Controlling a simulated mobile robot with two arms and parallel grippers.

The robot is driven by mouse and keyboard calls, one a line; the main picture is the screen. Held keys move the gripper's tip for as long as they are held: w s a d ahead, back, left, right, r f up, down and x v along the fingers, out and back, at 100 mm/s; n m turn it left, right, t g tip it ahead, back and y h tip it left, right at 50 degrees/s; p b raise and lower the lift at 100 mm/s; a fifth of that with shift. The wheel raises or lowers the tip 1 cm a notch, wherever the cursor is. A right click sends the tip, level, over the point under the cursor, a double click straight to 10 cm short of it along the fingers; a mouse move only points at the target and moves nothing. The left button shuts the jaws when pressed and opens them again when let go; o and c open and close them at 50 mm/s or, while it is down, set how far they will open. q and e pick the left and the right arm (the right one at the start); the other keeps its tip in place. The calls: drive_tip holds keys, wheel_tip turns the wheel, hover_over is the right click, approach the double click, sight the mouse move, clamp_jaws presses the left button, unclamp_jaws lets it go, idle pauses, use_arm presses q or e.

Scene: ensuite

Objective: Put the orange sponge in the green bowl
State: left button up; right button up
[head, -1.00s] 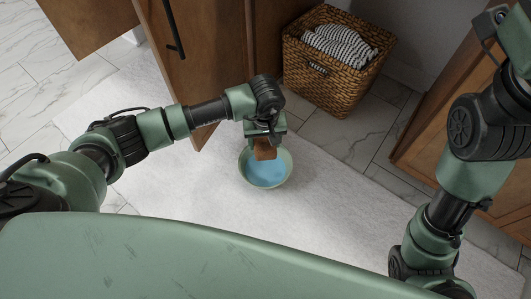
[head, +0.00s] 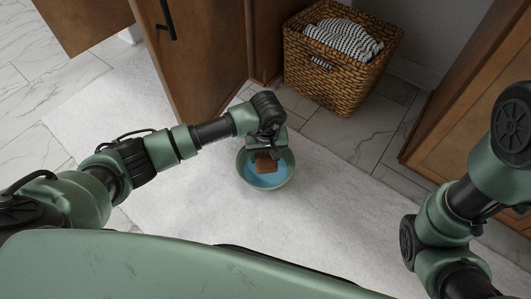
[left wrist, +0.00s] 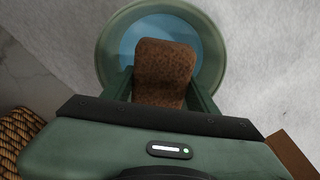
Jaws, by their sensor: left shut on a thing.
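The green bowl (head: 243,178) stands on the pale rug, with a blue inside that looks like water or a blue bottom. My left gripper (head: 266,156) is over the bowl and shut on the orange sponge (head: 266,166), which looks brownish orange. In the left wrist view the sponge (left wrist: 165,70) sits between the two fingers (left wrist: 160,92), in front of the bowl (left wrist: 107,45). The sponge lies within the bowl's outline; I cannot tell whether it touches the bottom. My right gripper is out of view; only part of my right arm shows at the right.
A wicker basket (head: 325,80) with a striped cloth (head: 345,40) stands behind the bowl. An open wooden cabinet door (head: 195,70) is close to my left arm. A wooden cabinet (head: 475,110) is at the right. The rug (head: 330,210) around the bowl is clear.

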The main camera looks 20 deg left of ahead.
sight(265, 160)
use_arm(q)
drive_tip(key=shift+f+b, duration=0.9)
drive_tip(key=shift+f, duration=0.6)
drive_tip(key=o, duration=1.4)
